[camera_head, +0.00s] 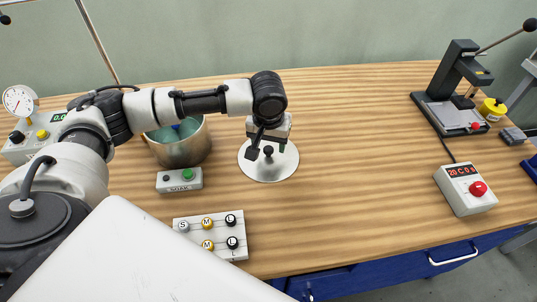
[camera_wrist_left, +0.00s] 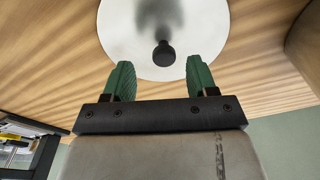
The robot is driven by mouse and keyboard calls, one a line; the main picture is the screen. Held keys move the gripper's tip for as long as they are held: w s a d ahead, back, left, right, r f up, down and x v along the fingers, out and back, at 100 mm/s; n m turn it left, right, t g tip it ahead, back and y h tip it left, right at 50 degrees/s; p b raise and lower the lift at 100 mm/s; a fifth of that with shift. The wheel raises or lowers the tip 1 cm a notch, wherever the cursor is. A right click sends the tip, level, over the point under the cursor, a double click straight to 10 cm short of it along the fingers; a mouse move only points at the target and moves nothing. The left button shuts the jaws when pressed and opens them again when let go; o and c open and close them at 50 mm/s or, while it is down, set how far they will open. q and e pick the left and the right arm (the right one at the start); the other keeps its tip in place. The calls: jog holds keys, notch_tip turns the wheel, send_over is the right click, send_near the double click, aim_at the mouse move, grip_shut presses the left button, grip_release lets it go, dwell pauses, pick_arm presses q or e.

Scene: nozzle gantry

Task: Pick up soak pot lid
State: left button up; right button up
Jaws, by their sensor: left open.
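The soak pot lid (camera_head: 275,171) is a pale, round disc with a black knob at its centre, lying flat on the wooden table. My left gripper (camera_head: 264,146) is over the lid, close to its knob, and partly hides the lid's far side. In the left wrist view, the lid (camera_wrist_left: 125,32) lies ahead of the two green fingers of my left gripper (camera_wrist_left: 160,78). The fingers are apart with nothing between them, and the black knob (camera_wrist_left: 164,54) stands just beyond their tips, roughly centred. My right gripper is not in view.
The metal soak pot (camera_head: 182,150) stands open left of the lid, behind a button box (camera_head: 180,180) marked SOAK. A tray of lettered knobs (camera_head: 212,248) lies in front. A press (camera_head: 452,85) and a red-knob control box (camera_head: 465,188) stand right. The table between is clear.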

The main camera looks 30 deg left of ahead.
aim_at(268, 148)
pick_arm(q)
jog(key=shift+w+a+f, duration=0.15)
jog(key=shift+a+f, duration=0.05)
jog(key=shift+f, duration=0.75)
jog(key=shift+w+a+f, duration=0.15)
jog(key=shift+f, duration=0.8)
jog(key=c, duration=1)
jog(key=shift+r, duration=0.1)
jog(key=shift+c, duration=0.2)
